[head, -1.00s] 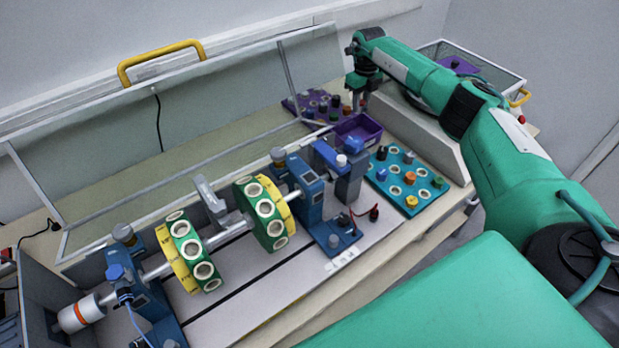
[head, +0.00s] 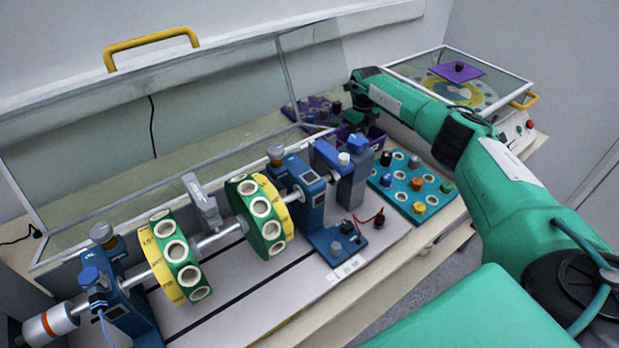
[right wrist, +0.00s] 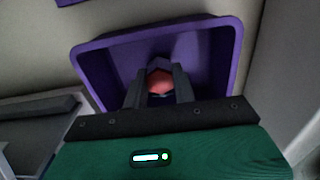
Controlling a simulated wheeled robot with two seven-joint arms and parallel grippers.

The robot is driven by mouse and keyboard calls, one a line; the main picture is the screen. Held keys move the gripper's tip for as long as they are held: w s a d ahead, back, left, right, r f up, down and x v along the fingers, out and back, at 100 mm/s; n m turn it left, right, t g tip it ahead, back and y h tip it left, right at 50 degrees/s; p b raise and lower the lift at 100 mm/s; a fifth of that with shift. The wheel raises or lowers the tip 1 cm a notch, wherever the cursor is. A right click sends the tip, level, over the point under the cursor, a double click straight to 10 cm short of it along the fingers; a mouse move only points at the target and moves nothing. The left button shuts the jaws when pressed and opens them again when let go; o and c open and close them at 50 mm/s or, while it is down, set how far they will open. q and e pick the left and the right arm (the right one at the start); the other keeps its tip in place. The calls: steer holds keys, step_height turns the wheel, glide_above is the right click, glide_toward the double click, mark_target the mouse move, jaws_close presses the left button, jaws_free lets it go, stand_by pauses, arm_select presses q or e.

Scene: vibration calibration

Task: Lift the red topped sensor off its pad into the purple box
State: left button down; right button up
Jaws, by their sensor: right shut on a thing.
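The red topped sensor (right wrist: 159,82) shows its red top between the two dark fingers of my right gripper (right wrist: 160,88) in the right wrist view. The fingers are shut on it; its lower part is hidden. The purple box (right wrist: 232,48) lies behind and around the fingers in that view, with its open inside facing the camera. In the head view the purple box (head: 377,134) is partly covered by my right gripper (head: 356,118), which is over it. I cannot tell if the sensor touches the box floor. My left gripper is not in view.
A purple board (head: 294,112) with several sensors and pads stands behind the box. A teal board (head: 433,203) with coloured knobs lies in front of it at the right. The shaft rig with green and yellow discs (head: 262,218) fills the left. A glass-topped case (head: 505,84) stands back right.

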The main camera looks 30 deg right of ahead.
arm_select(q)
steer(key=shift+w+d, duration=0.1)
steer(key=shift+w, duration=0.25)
arm_select(e)
steer(key=shift+f, duration=0.4)
arm_select(q)
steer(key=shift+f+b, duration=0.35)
steer(key=shift+b, duration=0.05)
arm_select(e)
steer(key=shift+f, duration=0.35)
steer(key=o, duration=1)
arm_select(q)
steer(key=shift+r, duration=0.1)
arm_select(e)
steer(key=shift+r, duration=0.1)
steer(key=shift+r+p, duration=1.8)
steer(key=shift+r, duration=0.65)
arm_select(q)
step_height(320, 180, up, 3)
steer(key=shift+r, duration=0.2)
